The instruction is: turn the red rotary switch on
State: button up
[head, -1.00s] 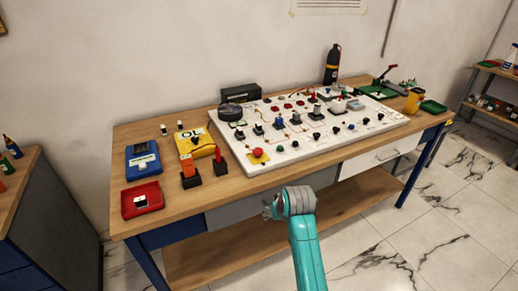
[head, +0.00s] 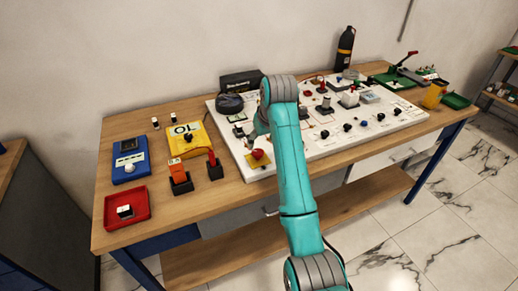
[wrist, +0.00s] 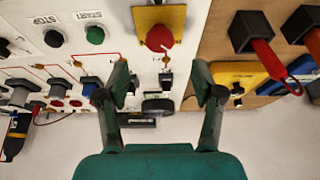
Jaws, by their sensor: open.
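I cannot tell for sure which item is the red rotary switch. A red handle on a black block (head: 214,169) stands left of the white panel, upright beside an orange one (head: 179,178); in the wrist view the red handle (wrist: 264,58) is at the upper right. A red box (head: 112,200) with a black-and-white part sits at the table's front left. My gripper (wrist: 160,70) is open and empty over the panel's left part, apart from both; in the head view my arm largely hides it. A red mushroom button (wrist: 160,38) on a yellow plate lies just beyond the fingertips.
The white panel (head: 350,139) carries several knobs and buttons. A yellow box marked OI (head: 184,130) and a blue box (head: 128,149) stand on the left. A black bottle (head: 345,50) stands behind the panel. Bare wood (head: 215,192) lies along the front edge.

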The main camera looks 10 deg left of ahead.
aim_at(258, 152)
jog(key=x, duration=0.7)
jog(key=shift+w+f, duration=0.1)
jog(key=shift+f, duration=0.05)
jog(key=c, duration=1.1)
